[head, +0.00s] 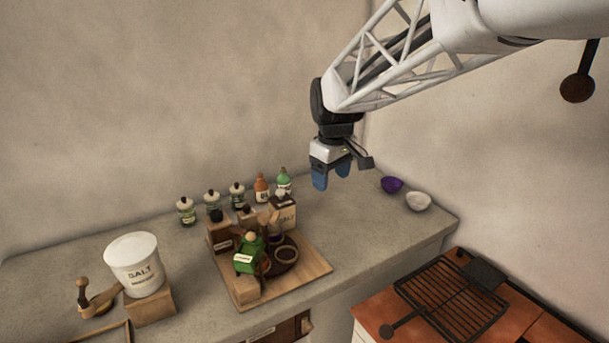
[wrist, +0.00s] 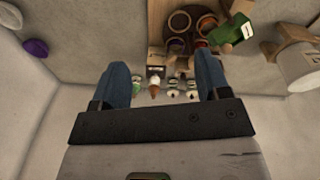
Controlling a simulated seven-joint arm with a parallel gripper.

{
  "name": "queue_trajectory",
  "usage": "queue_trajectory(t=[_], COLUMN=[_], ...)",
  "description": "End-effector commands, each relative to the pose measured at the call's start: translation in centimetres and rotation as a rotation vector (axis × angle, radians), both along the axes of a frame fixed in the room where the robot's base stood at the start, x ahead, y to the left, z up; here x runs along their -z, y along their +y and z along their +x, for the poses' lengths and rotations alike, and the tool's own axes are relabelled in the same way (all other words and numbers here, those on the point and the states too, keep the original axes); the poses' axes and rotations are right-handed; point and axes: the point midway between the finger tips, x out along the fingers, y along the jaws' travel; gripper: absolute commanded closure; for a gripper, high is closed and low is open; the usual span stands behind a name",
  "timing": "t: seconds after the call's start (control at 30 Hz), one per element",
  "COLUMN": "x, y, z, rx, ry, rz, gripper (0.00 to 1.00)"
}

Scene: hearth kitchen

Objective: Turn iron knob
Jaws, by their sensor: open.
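A dark round knob (head: 387,331) on a short rod sits at the front left corner of the black grill on the red-brown stove top. Another dark ball on a rod (head: 577,88) hangs at the upper right, near the wall. I cannot tell which is the iron knob. My gripper (head: 331,175) has blue fingers and hangs above the back of the counter, pointing down. It is open and empty, far from both dark knobs. In the wrist view my gripper (wrist: 162,68) shows its two fingers apart; neither dark knob shows there.
A wooden board (head: 315,265) holds jars, a green tin (head: 248,258) and bowls. A salt crock (head: 135,262) stands on a wood block at left. Several bottles line the back. A purple bowl (head: 391,184) and white bowl (head: 418,201) sit right.

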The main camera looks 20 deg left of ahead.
Motion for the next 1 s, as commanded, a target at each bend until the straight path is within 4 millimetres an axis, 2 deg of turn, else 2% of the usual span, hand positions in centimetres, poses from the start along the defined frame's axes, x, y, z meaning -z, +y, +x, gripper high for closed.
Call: queue_trajectory(t=[0.03, 0.2, 0.5, 0.7, 1.0], x=[0.4, 1.6, 4.5, 6.8, 10.7], y=[1.6, 6.6, 15.9, 22.4, 31.7], z=[0.7, 2.6, 5.0, 5.9, 5.9], rx=[-0.033, -0.144, -0.338, -0.470, -0.653], ry=[0.005, 0.014, 0.033, 0.045, 0.062], rz=[-0.004, -0.015, -0.033, -0.046, -0.062], gripper=[0.31, 0.31, 0.31, 0.31, 0.31])
